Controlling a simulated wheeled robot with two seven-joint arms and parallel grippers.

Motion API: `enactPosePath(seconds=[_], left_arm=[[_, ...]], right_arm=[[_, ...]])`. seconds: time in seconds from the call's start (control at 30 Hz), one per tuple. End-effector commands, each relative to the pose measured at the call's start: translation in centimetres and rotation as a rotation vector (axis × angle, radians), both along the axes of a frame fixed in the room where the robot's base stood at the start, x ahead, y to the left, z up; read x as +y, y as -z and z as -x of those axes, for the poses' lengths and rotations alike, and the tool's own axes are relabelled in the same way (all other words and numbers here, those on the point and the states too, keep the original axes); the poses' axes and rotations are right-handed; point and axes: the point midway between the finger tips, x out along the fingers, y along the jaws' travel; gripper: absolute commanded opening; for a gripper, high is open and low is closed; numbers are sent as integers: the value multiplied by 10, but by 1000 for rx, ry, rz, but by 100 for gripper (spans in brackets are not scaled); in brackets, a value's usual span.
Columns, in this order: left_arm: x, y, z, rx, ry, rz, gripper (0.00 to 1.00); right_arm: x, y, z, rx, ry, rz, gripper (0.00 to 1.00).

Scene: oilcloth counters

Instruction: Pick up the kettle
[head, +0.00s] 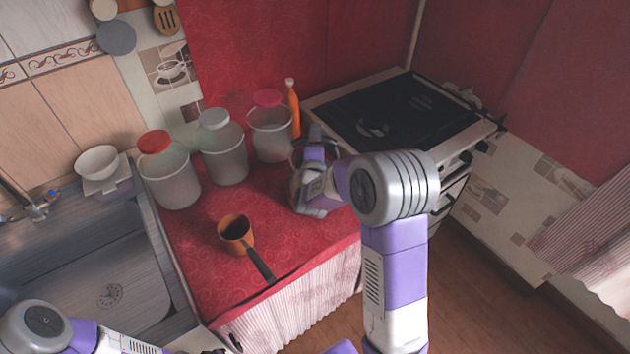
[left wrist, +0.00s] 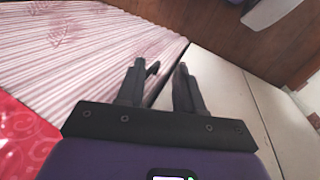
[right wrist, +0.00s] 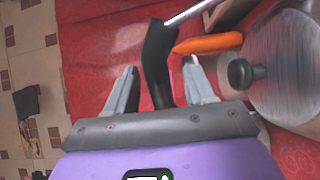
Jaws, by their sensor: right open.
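The kettle is a round metal pot with a black knob on its lid, at the right edge of the right wrist view (right wrist: 290,95). Its black handle (right wrist: 157,58) stands between the fingers of my right gripper (right wrist: 164,76). These fingers are open, one on each side of the handle, with gaps showing. In the head view the kettle (head: 299,196) is mostly hidden behind my right gripper (head: 315,143) and wrist, near the counter's right end. My left gripper (left wrist: 158,72) is open and empty, near the striped curtain; the head view does not show its fingers.
The red counter (head: 290,245) holds an orange pan (head: 236,233), jars with red (head: 170,178), grey (head: 224,155) and pink (head: 270,138) lids, and an orange bottle (head: 293,110). A stove (head: 400,115) stands right, a sink (head: 90,270) left. The counter's front middle is clear.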

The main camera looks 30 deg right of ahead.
Motion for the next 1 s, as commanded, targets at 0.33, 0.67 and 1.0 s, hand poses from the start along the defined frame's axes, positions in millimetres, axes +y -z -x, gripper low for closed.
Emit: enactPosePath(seconds=[0.33,0.67,1.0], left_arm=[[0,0,0,0,0,0,36],[0,0,0,0,0,0,36],[0,0,0,0,0,0,36]], right_arm=[[0,0,0,0,-1,0,29],[0,0,0,0,0,-1,0],[1,0,0,-1,0,-3,0]])
